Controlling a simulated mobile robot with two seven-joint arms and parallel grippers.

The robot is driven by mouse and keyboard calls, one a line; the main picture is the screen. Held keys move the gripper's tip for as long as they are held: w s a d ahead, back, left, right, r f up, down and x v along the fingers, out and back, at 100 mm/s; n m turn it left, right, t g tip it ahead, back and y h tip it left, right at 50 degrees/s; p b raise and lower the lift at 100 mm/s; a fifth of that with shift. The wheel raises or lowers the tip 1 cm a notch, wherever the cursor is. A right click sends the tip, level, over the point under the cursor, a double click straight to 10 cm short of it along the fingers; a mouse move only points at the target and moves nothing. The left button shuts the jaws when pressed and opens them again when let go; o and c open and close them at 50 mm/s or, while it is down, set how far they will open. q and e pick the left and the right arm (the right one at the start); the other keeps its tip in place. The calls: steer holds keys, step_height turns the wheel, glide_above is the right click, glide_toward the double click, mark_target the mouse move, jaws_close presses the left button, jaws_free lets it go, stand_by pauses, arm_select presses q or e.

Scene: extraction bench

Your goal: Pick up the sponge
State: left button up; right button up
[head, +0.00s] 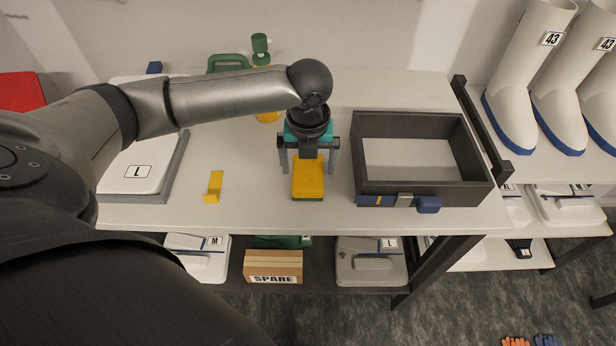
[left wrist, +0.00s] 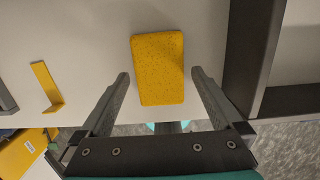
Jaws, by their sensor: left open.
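The yellow sponge (head: 308,178) with a green underside lies on the white bench top, left of the dark tray. My left gripper (head: 308,172) is open above it, with one finger on each side of the sponge as seen from the head. In the left wrist view the sponge (left wrist: 158,68) lies ahead of and between the open fingers (left wrist: 158,75), with clear gaps on both sides. It does not look gripped. My right gripper is not in view.
A dark tray (head: 481,190) with a blue latch stands right of the sponge. A small yellow bracket (head: 214,187) and a white case marked L (head: 125,180) are to the left. A green-topped bottle (head: 260,43) is behind. Boots (head: 545,80) stand far right.

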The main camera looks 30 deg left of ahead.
mark_target(308, 172)
arm_select(q)
step_height(308, 172, down, 3)
steer(key=shift+w+a+f+b, duration=0.1)
steer(key=shift+w+a+b, duration=0.05)
steer(key=shift+b, duration=0.2)
steer(key=c, duration=1.3)
step_height(308, 172, up, 20)
steer(key=p, duration=0.5)
